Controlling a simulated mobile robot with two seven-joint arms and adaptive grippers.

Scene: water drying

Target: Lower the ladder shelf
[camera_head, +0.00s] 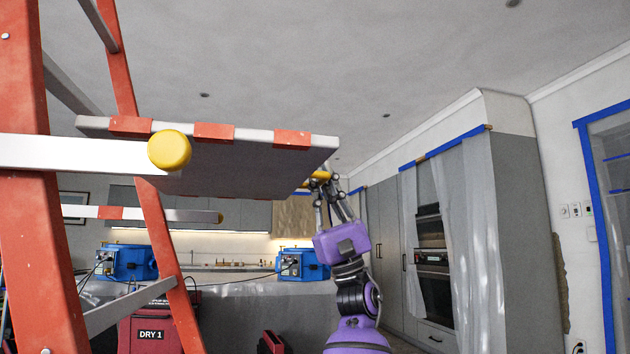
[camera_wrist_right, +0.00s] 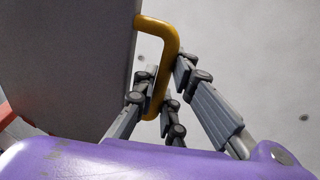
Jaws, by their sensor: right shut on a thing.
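The ladder (camera_head: 52,220) has orange-red side rails and stands at the left of the head view. Its grey shelf (camera_head: 245,168) with orange stripes sticks out to the right from it, roughly level and seen from below. A yellow handle (camera_head: 319,176) is at the shelf's right end; it also shows as a yellow loop in the right wrist view (camera_wrist_right: 172,40). My right gripper (camera_head: 322,181) reaches up from below and is shut on the handle, its fingers around the loop (camera_wrist_right: 165,90). My left gripper is not in view.
A yellow round knob (camera_head: 170,150) ends a metal bar by the shelf. Two blue machines (camera_head: 126,262) (camera_head: 303,264) stand on a covered counter (camera_head: 240,300) behind. A red case (camera_head: 150,333) marked DRY 1 is low behind the ladder. Grey cabinets (camera_head: 385,230) stand at right.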

